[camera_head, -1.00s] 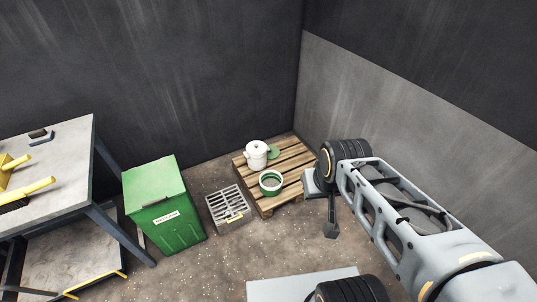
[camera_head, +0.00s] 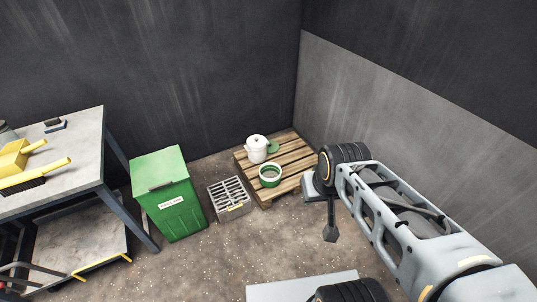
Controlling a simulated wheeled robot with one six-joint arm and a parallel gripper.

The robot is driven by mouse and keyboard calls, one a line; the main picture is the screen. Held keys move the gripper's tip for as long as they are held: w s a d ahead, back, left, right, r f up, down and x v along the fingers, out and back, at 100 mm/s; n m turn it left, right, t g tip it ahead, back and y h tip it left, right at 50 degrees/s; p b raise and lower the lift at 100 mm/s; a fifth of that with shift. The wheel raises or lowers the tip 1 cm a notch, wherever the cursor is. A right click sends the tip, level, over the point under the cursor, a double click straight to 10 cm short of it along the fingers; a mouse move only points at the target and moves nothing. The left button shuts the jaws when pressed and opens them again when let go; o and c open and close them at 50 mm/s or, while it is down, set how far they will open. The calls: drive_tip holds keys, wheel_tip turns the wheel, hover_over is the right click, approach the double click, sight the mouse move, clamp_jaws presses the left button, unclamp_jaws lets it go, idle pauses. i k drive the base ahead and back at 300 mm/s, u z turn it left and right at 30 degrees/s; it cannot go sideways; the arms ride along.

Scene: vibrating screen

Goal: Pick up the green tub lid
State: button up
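A small green disc, which looks like the green tub lid (camera_head: 273,146), lies on the wooden pallet (camera_head: 292,152) in the back corner. It is close against the right side of a white lidded tub (camera_head: 256,149), which may hide part of it. A second tub (camera_head: 270,176), white and green with an open round top, stands in front on the same pallet. My gripper (camera_head: 330,234) hangs down in front and to the right of the pallet, apart from the lid. Its fingers are too small and dark to tell whether they are open.
A grey slotted crate (camera_head: 230,200) stands on the floor left of the pallet. A green lidded bin (camera_head: 168,195) is farther left, beside a metal bench (camera_head: 75,145) with yellow brushes. Walls close the corner behind the pallet. The floor in front is clear.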

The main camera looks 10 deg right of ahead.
sight(274, 147)
drive_tip(key=z, duration=1)
drive_tip(key=i, duration=2.2)
drive_tip(key=u, duration=1.3)
drive_tip(key=i, duration=0.55)
drive_tip(key=u, duration=0.4)
